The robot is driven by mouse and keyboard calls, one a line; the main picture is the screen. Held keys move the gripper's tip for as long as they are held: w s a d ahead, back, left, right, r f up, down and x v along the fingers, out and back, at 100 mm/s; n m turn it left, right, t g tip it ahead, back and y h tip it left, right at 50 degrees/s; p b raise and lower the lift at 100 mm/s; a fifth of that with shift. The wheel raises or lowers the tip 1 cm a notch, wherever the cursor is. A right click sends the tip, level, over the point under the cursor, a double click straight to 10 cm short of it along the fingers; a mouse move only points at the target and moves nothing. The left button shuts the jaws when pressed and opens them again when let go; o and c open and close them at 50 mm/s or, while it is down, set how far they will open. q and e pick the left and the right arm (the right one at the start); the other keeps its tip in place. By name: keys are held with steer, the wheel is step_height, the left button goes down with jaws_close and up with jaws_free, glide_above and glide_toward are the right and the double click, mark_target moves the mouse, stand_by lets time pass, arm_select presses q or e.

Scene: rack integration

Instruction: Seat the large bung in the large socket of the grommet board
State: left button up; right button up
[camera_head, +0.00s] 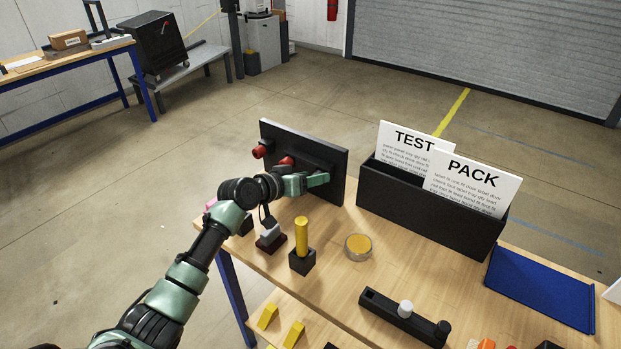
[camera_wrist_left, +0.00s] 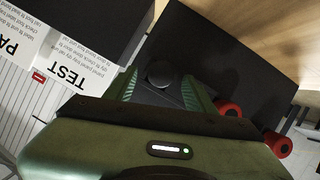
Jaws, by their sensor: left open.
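The black grommet board (camera_head: 334,158) stands upright at the far left edge of the table, and it also shows in the left wrist view (camera_wrist_left: 225,45). A dark round piece (camera_wrist_left: 160,74) is at the board between my left fingers; I cannot tell for sure whether it is the large bung or how deep it sits. My left gripper (camera_head: 318,180) is open at the board face, with its fingers either side of that piece in the left wrist view (camera_wrist_left: 160,92). Red knobs (camera_head: 259,151) stick out from the board left of the gripper. My right gripper is out of view.
A black bin (camera_head: 425,210) with TEST and PACK cards stands right of the board. A yellow cylinder in a black block (camera_head: 302,262), a round tin (camera_head: 358,247) and a black peg holder (camera_head: 385,310) are nearer. A blue mat (camera_head: 540,285) lies at right.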

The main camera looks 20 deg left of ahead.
arm_select(q)
steer(key=b+v, duration=0.1)
steer(key=v, duration=0.6)
steer(key=shift+s+a+b, duration=0.2)
steer(key=shift+s+b, duration=0.1)
steer(key=shift+s, duration=0.05)
